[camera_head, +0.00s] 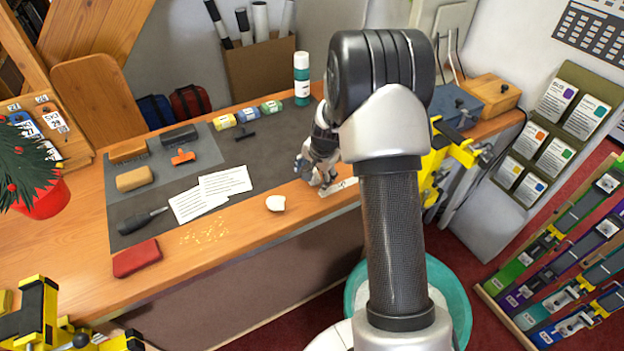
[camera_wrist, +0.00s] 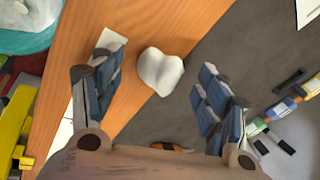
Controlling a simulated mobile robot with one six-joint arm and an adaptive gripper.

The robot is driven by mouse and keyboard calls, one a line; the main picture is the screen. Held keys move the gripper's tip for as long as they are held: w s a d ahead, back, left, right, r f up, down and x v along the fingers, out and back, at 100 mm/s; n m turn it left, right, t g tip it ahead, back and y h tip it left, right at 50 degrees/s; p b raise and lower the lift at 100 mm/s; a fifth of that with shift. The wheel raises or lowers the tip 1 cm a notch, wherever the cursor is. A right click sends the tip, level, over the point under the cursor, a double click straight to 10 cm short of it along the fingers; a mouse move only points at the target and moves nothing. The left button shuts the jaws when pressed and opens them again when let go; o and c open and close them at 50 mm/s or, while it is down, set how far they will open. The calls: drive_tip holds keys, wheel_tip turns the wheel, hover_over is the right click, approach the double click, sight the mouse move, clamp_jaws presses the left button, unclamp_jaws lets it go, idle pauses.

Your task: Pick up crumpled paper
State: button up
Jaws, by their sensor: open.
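The crumpled paper (camera_head: 276,203) is a small white lump on the front part of the wooden bench, near the edge of the dark mat. My gripper (camera_head: 318,176) is above the bench to the right of the paper in the head view. In the wrist view my gripper (camera_wrist: 160,92) is open with nothing between its fingers. The paper appears apart from both fingers.
A flat white strip (camera_head: 338,187) lies by the gripper. Printed sheets (camera_head: 225,181), a screwdriver (camera_head: 142,220) and a red block (camera_head: 137,258) lie to the left. Yellow clamps (camera_head: 440,160) stand at the bench's right end. A teal bin (camera_head: 457,300) is below the front edge.

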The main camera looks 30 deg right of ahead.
drive_tip(key=shift+w+f, duration=0.1)
drive_tip(key=shift+f, duration=0.2)
drive_tip(key=shift+c, duration=0.3)
drive_tip(key=c, duration=0.8)
drive_tip(key=shift+o, duration=0.2)
